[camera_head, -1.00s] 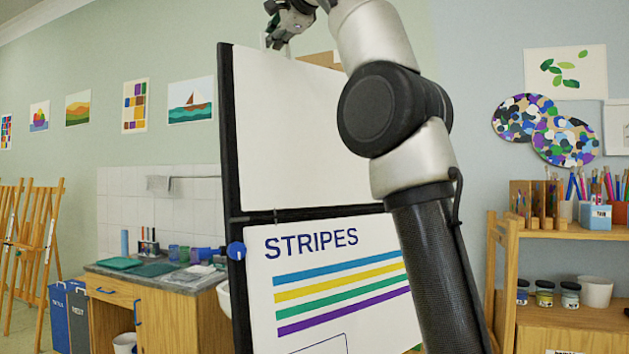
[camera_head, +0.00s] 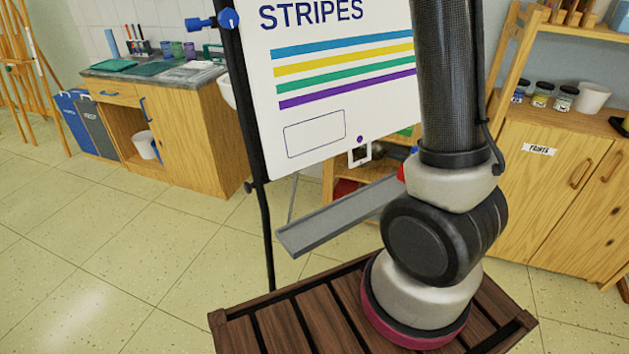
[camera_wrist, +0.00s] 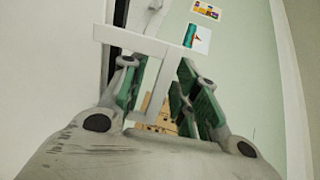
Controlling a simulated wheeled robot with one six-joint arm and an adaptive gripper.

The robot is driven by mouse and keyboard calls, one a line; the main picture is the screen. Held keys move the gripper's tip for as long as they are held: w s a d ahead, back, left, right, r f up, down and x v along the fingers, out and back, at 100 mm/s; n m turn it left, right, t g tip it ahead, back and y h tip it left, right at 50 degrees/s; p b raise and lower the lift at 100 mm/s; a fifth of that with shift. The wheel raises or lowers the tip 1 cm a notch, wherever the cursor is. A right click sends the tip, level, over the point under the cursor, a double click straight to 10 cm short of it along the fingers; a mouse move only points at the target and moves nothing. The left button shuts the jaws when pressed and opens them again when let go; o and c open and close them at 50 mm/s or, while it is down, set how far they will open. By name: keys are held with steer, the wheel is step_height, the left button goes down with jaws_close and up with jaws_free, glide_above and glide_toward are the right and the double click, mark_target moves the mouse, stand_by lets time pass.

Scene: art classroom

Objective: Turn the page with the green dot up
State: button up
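The flip chart's STRIPES page (camera_head: 390,125) hangs on the stand, with a purple dot (camera_head: 360,139) near its lower edge. I see no green dot. My gripper is out of the head view now. In the wrist view my gripper (camera_wrist: 168,90) has its green-padded fingers apart. A white bar-and-stem piece (camera_wrist: 150,47), apparently a page tab, lies across and between the fingers. I cannot tell whether the pads touch it. A pale flat sheet or board (camera_wrist: 50,60) is at the left there.
A grey tray (camera_head: 335,218) juts out below the page. Blue knobs (camera_head: 228,18) sit on the stand's left side. A wooden cabinet (camera_head: 560,190) stands at the right and a sink counter (camera_head: 185,120) at the left. The tiled floor (camera_head: 140,260) is clear at the front left.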

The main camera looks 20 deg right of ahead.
stand_by(0.3)
steer(key=v, duration=1.2)
stand_by(1.4)
stand_by(0.4)
steer(key=s+d+f+n+g+h, duration=0.1)
steer(key=d+f+n+g, duration=0.15)
steer(key=f, duration=0.75)
steer(key=s+d+f+n+g, duration=0.1)
steer(key=s+d+f+n, duration=0.15)
steer(key=f, duration=0.65)
steer(key=s+d+f+n+g+h, duration=0.1)
steer(key=f+n+g, duration=0.15)
steer(key=f, duration=0.75)
steer(key=s+d+f+n+g, duration=0.1)
steer(key=s+f+n, duration=0.1)
steer(key=s+f, duration=0.4)
steer(key=s+d+f+n+g, duration=0.2)
steer(key=s+f, duration=0.4)
steer(key=f, duration=1.1)
steer(key=s+d+f+n+g, duration=0.1)
steer(key=s+f+n, duration=0.3)
steer(key=f, duration=0.8)
steer(key=shift+s+d+f+g+h, duration=0.15)
steer(key=shift+s+f+g+h, duration=0.2)
steer(key=shift+s+g, duration=0.65)
